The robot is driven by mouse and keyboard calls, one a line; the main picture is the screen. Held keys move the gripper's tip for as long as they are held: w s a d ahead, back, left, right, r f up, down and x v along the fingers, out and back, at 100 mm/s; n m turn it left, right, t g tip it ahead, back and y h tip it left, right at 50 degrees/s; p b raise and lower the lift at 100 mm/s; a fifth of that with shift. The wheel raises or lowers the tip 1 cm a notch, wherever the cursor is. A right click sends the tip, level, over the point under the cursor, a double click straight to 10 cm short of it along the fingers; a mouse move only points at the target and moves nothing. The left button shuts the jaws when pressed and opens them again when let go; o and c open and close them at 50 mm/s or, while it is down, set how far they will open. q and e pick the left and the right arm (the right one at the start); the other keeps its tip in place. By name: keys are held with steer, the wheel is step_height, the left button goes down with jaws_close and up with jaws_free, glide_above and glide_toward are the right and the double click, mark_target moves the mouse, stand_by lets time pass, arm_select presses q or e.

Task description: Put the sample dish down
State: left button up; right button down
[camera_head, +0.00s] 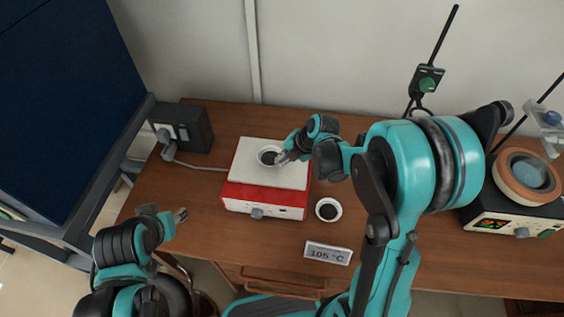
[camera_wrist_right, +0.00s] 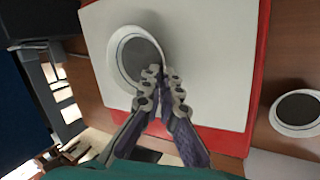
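A white sample dish with dark grey contents (camera_head: 269,157) is at the top plate of the red and white hotplate (camera_head: 265,192). The dish also shows in the right wrist view (camera_wrist_right: 137,58). My right gripper (camera_head: 284,158) reaches it from the right. In the right wrist view its two fingers (camera_wrist_right: 162,75) are close together with the dish's rim between them. I cannot tell whether the dish fully rests on the plate. My left gripper (camera_head: 181,214) is away from the dish, over the table's left front edge; its finger gap is too small to read.
A second white dish with dark contents (camera_head: 328,209) stands on the wooden table, right of the hotplate. A "105 °C" sign (camera_head: 328,253) is at the front. A dark socket box (camera_head: 184,127) stands back left. A heater device (camera_head: 522,212) stands at the right.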

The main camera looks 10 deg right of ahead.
steer(key=shift+f, duration=0.1)
steer(key=shift+f, duration=0.15)
steer(key=c, duration=1.7)
jaws_free()
